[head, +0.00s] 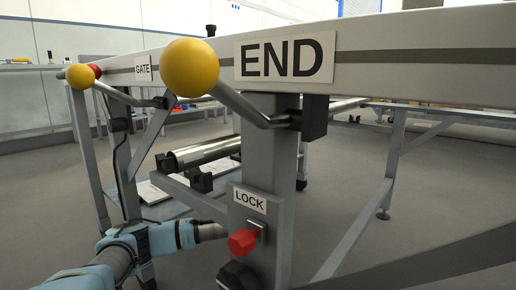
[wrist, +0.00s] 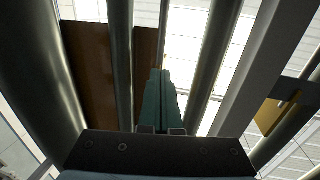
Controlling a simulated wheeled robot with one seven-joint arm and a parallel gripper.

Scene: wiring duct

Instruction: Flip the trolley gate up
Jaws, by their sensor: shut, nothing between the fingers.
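A beam at the left carries a white GATE label (head: 143,68). Below it is a lever with a small yellow ball (head: 80,76) and a red knob (head: 96,70) beside it. Which part is the trolley gate itself I cannot tell. My blue and grey arm reaches in from the lower left of the head view, and its far end is not clear there. In the wrist view my gripper (wrist: 160,72) has its green fingers together and empty, among long metal rollers (wrist: 118,60). Brown boards (wrist: 88,65) show beyond the rollers.
A post carries a LOCK label (head: 249,201) and a red knob (head: 242,242). A metal roller (head: 208,152) lies low behind.

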